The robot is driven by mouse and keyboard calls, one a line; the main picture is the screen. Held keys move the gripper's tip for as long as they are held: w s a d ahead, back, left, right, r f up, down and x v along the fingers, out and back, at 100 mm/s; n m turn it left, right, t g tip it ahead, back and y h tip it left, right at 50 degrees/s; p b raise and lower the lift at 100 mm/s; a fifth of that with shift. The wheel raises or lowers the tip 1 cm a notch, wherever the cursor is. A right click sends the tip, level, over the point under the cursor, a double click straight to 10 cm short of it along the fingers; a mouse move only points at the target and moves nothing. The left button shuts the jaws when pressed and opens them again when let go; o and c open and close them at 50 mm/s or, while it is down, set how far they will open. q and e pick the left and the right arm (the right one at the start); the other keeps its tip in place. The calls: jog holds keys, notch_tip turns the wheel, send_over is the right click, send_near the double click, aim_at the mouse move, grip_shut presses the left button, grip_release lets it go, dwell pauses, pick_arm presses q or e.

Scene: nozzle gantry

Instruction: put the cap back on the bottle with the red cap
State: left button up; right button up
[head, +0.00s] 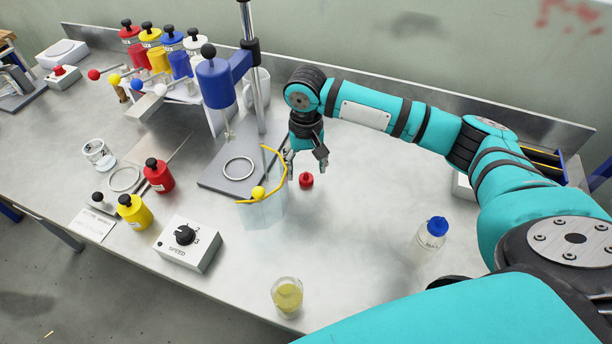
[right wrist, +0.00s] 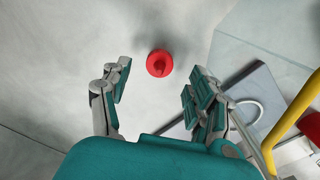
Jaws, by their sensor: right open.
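A small red cap (head: 306,180) lies on the bench right of the grey base plate. My right gripper (head: 307,165) is open just above and behind it, fingers pointing down. In the right wrist view the red cap (right wrist: 160,63) shows between the two spread fingertips, with no visible contact. A clear glass vessel (head: 288,297) with yellowish liquid and no cap stands at the front of the bench. I cannot tell for sure that it is the red cap's bottle. My left gripper is not in view.
A yellow curved bar with a ball (head: 258,192) and a clear box (head: 265,213) stand left of the cap. A blue-capped bottle (head: 432,232) stands right. A speed control box (head: 188,243) is front left. The gantry post (head: 257,75) rises behind. Bench between cap and blue-capped bottle is clear.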

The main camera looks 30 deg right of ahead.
aim_at(306, 173)
notch_tip(306, 173, down, 4)
jog(key=shift+r, duration=0.25)
jog(key=c, duration=0.8)
